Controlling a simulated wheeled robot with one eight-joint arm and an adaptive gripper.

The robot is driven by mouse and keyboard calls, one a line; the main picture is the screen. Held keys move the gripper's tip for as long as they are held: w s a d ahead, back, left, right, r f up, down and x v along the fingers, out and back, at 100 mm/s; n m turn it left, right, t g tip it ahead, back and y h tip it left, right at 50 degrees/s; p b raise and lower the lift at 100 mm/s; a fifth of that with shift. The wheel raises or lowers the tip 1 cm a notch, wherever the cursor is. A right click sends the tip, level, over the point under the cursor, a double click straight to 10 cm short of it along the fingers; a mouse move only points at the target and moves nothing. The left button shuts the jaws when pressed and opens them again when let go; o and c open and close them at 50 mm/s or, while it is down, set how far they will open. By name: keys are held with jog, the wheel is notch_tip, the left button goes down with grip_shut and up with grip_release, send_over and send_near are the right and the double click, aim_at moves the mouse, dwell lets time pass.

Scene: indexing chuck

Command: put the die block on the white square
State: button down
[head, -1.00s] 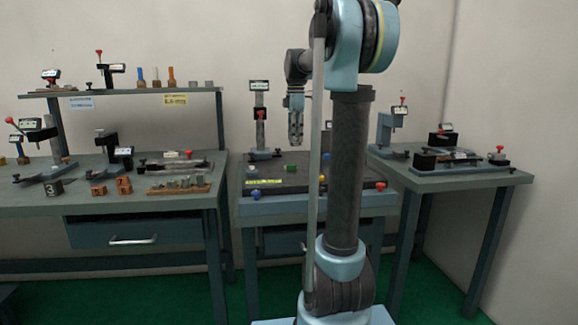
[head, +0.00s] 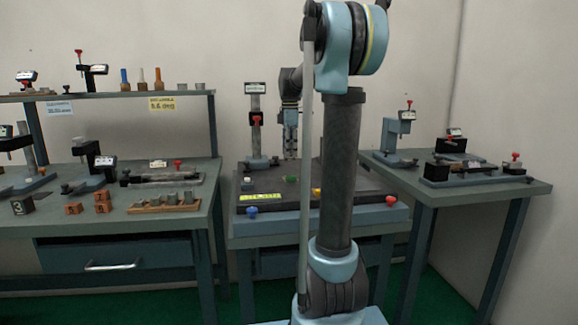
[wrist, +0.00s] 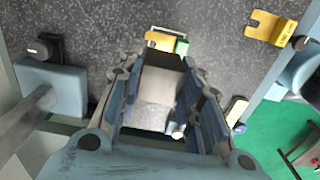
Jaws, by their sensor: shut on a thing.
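My gripper (head: 290,146) points down over the dark plate of the middle table, partly behind my own arm. In the wrist view my gripper (wrist: 160,108) is shut on a grey-brown block (wrist: 163,76), which I take to be the die block. The block lies between the two fingers, above the speckled grey surface. A paler patch shows below it in the picture; I cannot tell whether this is a block face or the white square. I cannot make out the white square for certain in either view.
A gauge stand (head: 256,125) stands behind. Cluttered benches flank the table.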

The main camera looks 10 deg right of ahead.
jog(key=shift+f, duration=2.5)
jog(key=shift+f, duration=0.6)
jog(key=c, duration=1.1)
grip_release()
notch_tip(320, 180, up, 13)
jog(key=shift+r, duration=0.15)
jog(key=shift+s, duration=0.15)
